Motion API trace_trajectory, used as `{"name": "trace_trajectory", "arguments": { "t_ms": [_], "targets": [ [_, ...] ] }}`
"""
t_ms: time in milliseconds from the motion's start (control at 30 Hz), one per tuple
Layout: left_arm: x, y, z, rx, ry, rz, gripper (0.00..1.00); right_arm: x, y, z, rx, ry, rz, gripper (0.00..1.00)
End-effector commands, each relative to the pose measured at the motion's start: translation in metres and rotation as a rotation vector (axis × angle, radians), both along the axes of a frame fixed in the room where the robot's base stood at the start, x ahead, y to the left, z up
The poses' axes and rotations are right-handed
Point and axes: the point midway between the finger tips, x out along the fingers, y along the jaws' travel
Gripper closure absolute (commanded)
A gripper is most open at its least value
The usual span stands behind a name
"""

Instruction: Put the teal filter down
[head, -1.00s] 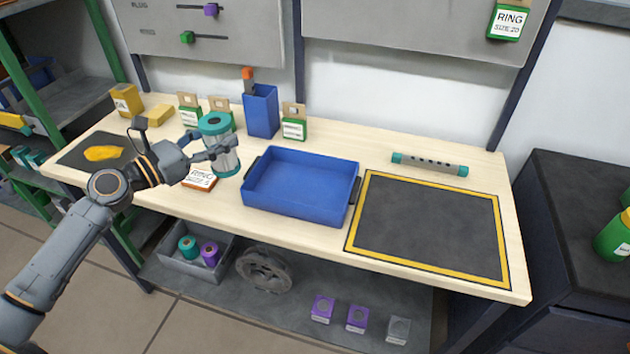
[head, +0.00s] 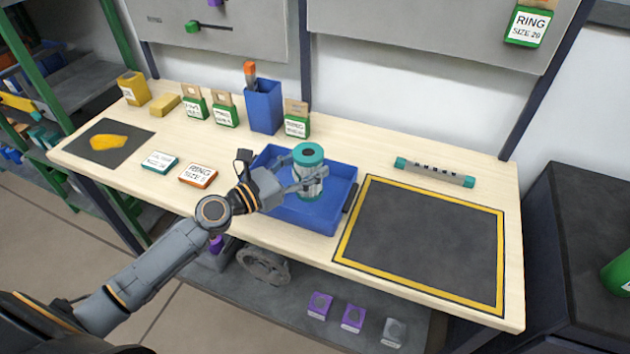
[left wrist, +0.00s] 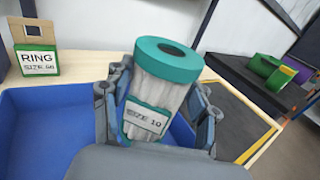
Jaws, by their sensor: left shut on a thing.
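The teal filter (head: 308,157) is a pale cylinder with a teal top and a teal-edged label. My left gripper (head: 310,184) is shut around its body, and in the head view it shows over the blue tray (head: 318,219). In the left wrist view the filter (left wrist: 163,85) leans slightly between the fingers, and its label reads "SIZE 10". Its lower end is hidden by the gripper there, so I cannot tell whether it touches the tray floor. My right gripper is in neither view.
A black mat with a yellow border (head: 425,241) lies right of the tray. A grey tube with teal ends (head: 434,172) lies behind it. A blue bin (head: 264,108) and green-labelled boxes (head: 296,120) stand behind the tray. Two label blocks (head: 198,175) lie to its left.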

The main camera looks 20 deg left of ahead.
Motion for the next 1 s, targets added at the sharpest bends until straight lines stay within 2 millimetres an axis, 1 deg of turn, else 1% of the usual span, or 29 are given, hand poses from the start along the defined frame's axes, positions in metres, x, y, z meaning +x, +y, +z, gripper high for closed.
{"name": "trace_trajectory", "arguments": {
  "t_ms": [33, 100, 200, 267, 300, 367, 433, 500, 767, 933, 967, 1000],
  "targets": [
    [0.001, -0.004, -0.005, -0.003, -0.001, 0.001, 0.81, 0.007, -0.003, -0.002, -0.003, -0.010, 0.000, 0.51],
    [0.002, -0.008, -0.009, -0.002, -0.003, 0.001, 0.81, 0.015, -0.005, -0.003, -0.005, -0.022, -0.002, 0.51],
    [0.002, -0.012, -0.015, -0.002, -0.003, 0.001, 0.81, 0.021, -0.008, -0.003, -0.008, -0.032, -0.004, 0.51],
    [0.003, -0.017, -0.021, -0.002, -0.002, 0.001, 0.81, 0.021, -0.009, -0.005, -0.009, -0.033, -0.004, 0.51],
    [0.003, -0.019, -0.030, -0.004, 0.000, 0.002, 0.81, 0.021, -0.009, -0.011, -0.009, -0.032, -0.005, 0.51],
    [0.003, -0.018, -0.042, -0.004, 0.000, 0.003, 0.81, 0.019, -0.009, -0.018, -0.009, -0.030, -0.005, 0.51],
    [0.003, -0.018, -0.049, -0.002, 0.000, 0.002, 0.81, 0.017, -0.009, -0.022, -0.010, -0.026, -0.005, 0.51],
    [0.003, -0.017, -0.052, -0.001, -0.002, 0.003, 0.81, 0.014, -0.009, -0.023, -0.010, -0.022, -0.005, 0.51],
    [0.003, -0.017, -0.051, 0.001, -0.003, 0.001, 0.81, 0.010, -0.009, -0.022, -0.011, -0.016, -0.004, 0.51],
    [0.003, -0.018, -0.057, 0.000, -0.002, 0.001, 0.81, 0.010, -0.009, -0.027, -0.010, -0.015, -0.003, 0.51],
    [0.003, -0.018, -0.056, 0.001, -0.002, 0.001, 0.35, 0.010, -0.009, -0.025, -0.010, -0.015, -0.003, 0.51],
    [0.002, -0.018, -0.056, 0.001, -0.001, 0.001, 0.27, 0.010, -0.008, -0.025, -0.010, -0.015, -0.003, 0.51]
  ]
}}
